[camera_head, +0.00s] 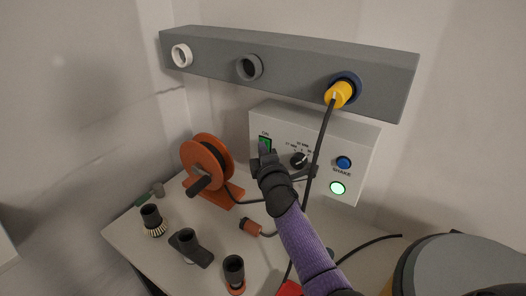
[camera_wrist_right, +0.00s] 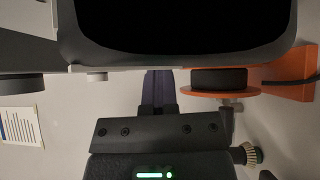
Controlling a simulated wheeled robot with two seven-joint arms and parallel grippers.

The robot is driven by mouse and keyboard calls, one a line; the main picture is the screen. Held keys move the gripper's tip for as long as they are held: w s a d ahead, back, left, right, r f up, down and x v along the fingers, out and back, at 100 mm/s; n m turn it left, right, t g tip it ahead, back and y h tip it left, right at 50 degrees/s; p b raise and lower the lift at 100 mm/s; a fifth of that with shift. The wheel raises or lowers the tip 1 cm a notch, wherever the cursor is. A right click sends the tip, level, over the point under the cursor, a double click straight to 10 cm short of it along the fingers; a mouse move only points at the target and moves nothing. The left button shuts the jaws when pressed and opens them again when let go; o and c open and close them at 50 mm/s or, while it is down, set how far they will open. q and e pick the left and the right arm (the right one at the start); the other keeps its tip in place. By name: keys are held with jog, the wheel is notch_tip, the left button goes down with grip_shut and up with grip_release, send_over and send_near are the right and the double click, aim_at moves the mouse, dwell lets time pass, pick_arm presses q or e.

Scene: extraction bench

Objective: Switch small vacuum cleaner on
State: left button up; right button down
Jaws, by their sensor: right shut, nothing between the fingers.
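A white control box (camera_head: 318,128) stands against the wall under a grey duct. On its left is a green switch (camera_head: 265,143) under the label ON. To the right are a black dial (camera_head: 299,160), a blue button (camera_head: 344,162) labelled SHAKE and a glowing green light (camera_head: 337,188). My right gripper (camera_head: 266,157) is shut and empty, its tips at the lower edge of the green switch. I cannot tell if they touch it. The wrist view does not clearly show the switch. My left gripper is not in view.
A grey duct (camera_head: 290,70) with ports hangs above; a yellow plug (camera_head: 340,94) with a black cable fills its right port. An orange reel (camera_head: 200,152) stands left, also in the wrist view (camera_wrist_right: 280,72). Several nozzles lie on the bench. A grey-lidded drum (camera_head: 465,262) is at lower right.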

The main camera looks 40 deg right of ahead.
pick_arm(q)
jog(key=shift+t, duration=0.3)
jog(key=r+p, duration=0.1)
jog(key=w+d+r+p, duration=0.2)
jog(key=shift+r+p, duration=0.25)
jog(key=shift+p, duration=0.05)
pick_arm(e)
jog(key=v, duration=1)
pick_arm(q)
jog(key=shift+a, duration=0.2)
pick_arm(e)
jog(key=shift+w, duration=0.1)
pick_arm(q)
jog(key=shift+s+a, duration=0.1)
pick_arm(e)
jog(key=shift+f, duration=0.1)
